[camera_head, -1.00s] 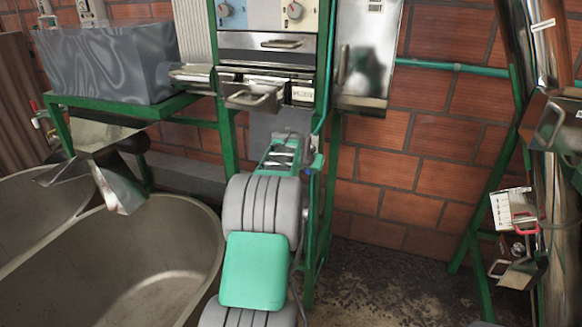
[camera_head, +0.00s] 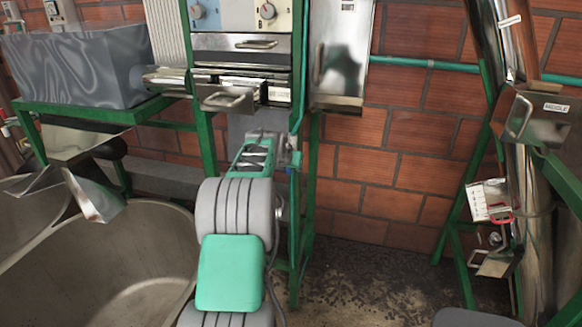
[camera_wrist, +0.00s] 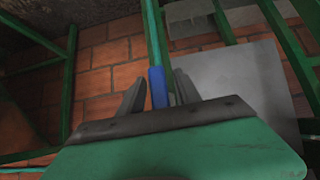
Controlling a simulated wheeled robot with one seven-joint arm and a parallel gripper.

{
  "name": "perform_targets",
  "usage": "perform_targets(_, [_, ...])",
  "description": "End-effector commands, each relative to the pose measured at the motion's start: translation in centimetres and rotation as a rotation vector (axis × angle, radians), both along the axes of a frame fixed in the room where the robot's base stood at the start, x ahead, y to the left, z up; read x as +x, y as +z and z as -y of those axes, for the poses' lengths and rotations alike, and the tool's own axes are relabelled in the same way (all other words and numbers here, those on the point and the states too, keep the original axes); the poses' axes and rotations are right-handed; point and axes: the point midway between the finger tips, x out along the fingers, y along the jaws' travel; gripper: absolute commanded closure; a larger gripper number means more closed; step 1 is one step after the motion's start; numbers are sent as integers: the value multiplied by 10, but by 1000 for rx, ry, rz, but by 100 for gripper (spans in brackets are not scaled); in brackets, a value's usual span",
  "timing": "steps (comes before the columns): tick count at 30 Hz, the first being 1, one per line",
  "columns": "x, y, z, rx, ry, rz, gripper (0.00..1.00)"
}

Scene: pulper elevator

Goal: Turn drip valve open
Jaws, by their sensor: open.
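A small blue handle (camera_head: 295,158), which looks like the drip valve's, sits on a thin green-teal pipe (camera_head: 300,95) by the green frame. It also shows in the wrist view as a blue piece (camera_wrist: 157,88) on the pipe. My gripper (camera_head: 268,136) is just left of the handle in the head view, at the end of my outstretched arm. In the wrist view my two grey fingers (camera_wrist: 158,78) are apart, with the blue handle appearing between them. I cannot tell whether they touch it. The valve's body is mostly hidden.
A steel machine with drawers (camera_head: 242,42) and dials stands above my gripper. Green frame posts (camera_head: 205,140) stand close on both sides. A large metal tub (camera_head: 95,275) is at lower left, and steel tubes (camera_head: 525,180) at right. Dark floor (camera_head: 370,275) lies clear before the brick wall.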

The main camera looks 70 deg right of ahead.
Motion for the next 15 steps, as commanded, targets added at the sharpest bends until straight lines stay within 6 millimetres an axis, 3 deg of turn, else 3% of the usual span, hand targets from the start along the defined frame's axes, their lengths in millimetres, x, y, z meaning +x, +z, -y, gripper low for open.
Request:
perform_targets(7, [1, 5, -6, 1, 0, 0, 60])
perform_targets(15, [1, 42, -43, -1, 1, 0, 60])
